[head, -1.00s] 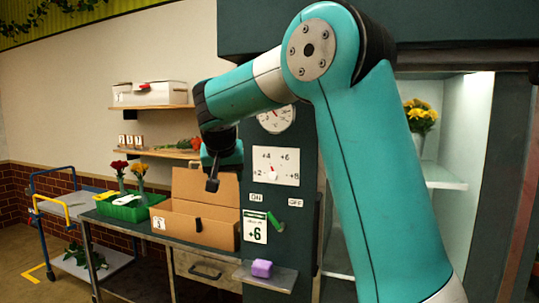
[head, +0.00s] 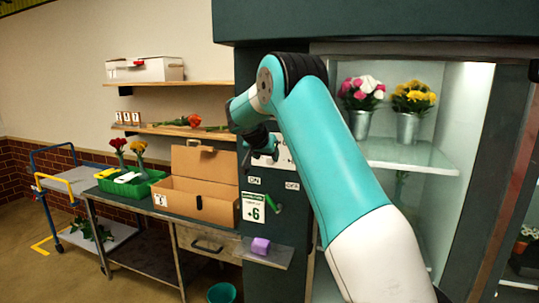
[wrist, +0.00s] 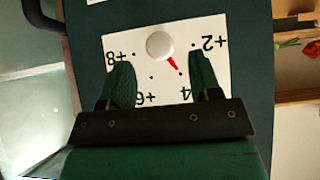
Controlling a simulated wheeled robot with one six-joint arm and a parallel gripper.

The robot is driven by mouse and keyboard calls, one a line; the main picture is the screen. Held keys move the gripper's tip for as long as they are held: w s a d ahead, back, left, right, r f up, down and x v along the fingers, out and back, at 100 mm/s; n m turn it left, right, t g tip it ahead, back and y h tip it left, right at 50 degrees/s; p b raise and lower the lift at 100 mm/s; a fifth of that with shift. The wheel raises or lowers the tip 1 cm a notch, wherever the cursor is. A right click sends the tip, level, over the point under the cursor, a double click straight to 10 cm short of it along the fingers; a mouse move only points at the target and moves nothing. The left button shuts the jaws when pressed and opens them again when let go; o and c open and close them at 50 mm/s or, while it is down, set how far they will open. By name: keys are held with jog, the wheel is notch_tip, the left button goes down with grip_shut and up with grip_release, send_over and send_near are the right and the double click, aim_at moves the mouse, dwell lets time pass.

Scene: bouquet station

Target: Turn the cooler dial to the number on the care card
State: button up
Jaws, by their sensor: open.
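The white dial panel (wrist: 135,75) fills the middle of the wrist view, upside down, with +2, +4, +6 and +8 around a round white knob (wrist: 159,45). The knob's red pointer (wrist: 172,63) points toward the dot beside +4. My gripper (wrist: 161,75) is open and empty in front of the panel, its fingers spread to either side below the knob, not around it. In the head view my gripper (head: 262,146) hides most of the panel. The care card (head: 253,207) below reads +6.
A green lever (head: 273,202) sits by ON and OFF labels beside the card. A small shelf below holds a purple block (head: 260,246). An open cardboard box (head: 196,195) stands on the bench to the left. Flower buckets (head: 409,127) stand in the cooler at right.

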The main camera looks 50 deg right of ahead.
aim_at(270, 160)
jog(key=shift+p+x, duration=0.5)
jog(key=shift+x, duration=1.45)
jog(key=c, duration=0.9)
jog(key=shift+f+b, duration=0.1)
jog(key=shift+b, duration=0.25)
